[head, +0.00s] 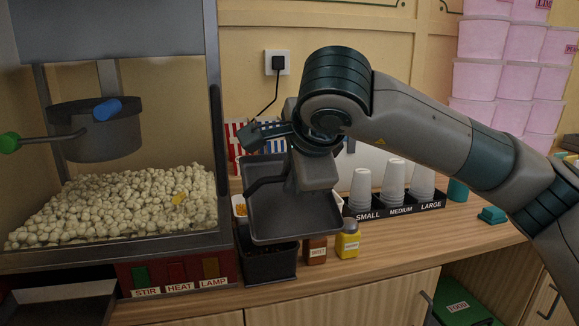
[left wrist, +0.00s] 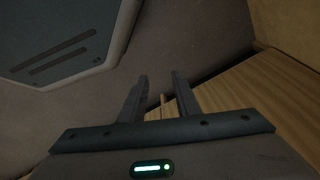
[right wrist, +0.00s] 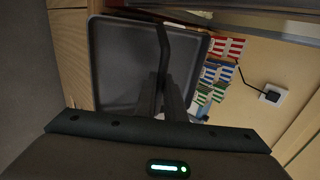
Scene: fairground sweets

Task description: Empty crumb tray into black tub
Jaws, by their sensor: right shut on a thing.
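The crumb tray (head: 275,222) is a shallow dark grey tray with a raised rim. In the head view the wrist hides part of the grip. The black tub (head: 268,268) stands on the counter just below the tray's lower edge, beside the popcorn machine. The tray hides part of its opening. My left gripper (left wrist: 160,88) is open and empty.
The popcorn machine (head: 180,262) stands at left, heaped with popcorn. Brown and yellow bottles (head: 347,242) stand right of the tub. Behind are striped boxes (right wrist: 220,72) and a black cup holder (head: 405,211) with white cups. Pink tubs (head: 475,75) are stacked at back right.

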